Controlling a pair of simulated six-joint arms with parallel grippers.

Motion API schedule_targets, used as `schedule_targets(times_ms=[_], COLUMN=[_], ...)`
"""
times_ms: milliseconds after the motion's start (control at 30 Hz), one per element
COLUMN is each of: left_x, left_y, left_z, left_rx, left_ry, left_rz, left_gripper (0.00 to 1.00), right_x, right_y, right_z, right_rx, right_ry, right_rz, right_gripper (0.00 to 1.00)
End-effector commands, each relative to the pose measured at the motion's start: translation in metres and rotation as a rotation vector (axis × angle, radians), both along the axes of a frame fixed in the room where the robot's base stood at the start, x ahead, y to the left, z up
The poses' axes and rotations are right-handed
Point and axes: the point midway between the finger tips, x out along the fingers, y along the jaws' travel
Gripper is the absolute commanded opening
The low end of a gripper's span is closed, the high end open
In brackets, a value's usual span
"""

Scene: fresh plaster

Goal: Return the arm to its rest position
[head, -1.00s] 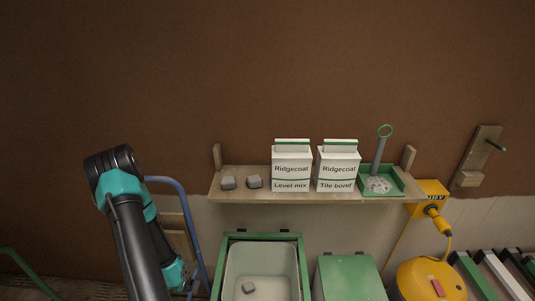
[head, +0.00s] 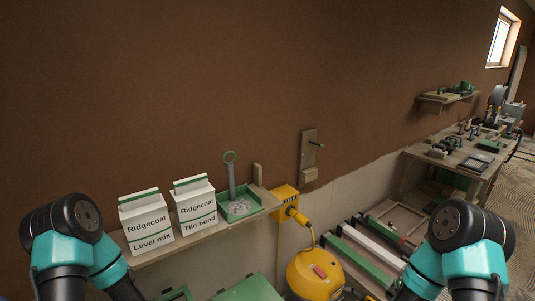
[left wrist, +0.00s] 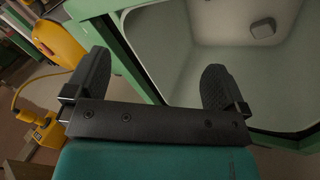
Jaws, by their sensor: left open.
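My left arm (head: 70,245) enters the head view at the lower left, folded, with its elbow up. Its gripper is out of the head view. In the left wrist view my left gripper (left wrist: 157,85) is open, its two black fingers wide apart with nothing between them. It is over the green rim of a bin (left wrist: 115,50) with a pale inside. A small grey block (left wrist: 262,27) lies in that bin. My right arm (head: 465,250) shows at the lower right of the head view, also folded. Its gripper is not in view.
A wall shelf (head: 180,238) carries a Level mix carton (head: 146,222), a Tile bond carton (head: 194,205) and a green tray (head: 262,198). A yellow socket box (head: 285,203) and yellow machine (head: 312,275) are right of it. A workbench (head: 450,160) stands far right.

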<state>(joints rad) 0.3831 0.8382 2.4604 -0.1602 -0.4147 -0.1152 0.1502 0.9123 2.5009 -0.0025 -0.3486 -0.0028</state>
Motion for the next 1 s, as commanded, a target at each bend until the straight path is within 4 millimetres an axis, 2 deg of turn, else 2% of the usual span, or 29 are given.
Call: schedule_targets(times_ms=[33, 100, 200, 333, 467, 733, 1000], left_x=[-0.002, -0.006, -0.012, -0.019, -0.022, -0.022, -0.028], left_y=[-0.021, -0.044, -0.070, -0.091, -0.099, -0.099, -0.089], left_z=[0.000, 0.001, 0.002, 0.003, 0.004, 0.004, 0.004], left_rx=[-0.010, -0.020, -0.026, -0.027, -0.026, -0.027, -0.029], left_ry=[0.030, 0.071, 0.120, 0.164, 0.182, 0.183, 0.181], left_rz=[-0.018, -0.030, -0.043, -0.053, -0.056, -0.054, -0.027], left_gripper=[1.00, 1.00, 1.00, 1.00, 1.00, 1.00, 1.00], right_x=[-0.001, -0.002, -0.003, -0.004, -0.005, -0.005, 0.001], right_y=[-0.001, -0.003, -0.005, -0.007, -0.008, -0.008, 0.002], right_z=[0.000, 0.000, 0.000, 0.000, 0.000, 0.000, 0.000], right_rx=[0.000, 0.000, 0.000, 0.000, 0.001, 0.001, 0.000], right_ry=[0.000, 0.000, 0.000, -0.001, 0.000, 0.000, 0.000], right_rz=[-0.002, -0.007, -0.014, -0.019, -0.021, -0.021, 0.005], right_gripper=[0.43, 0.43, 0.43, 0.43, 0.43, 0.43, 0.43])
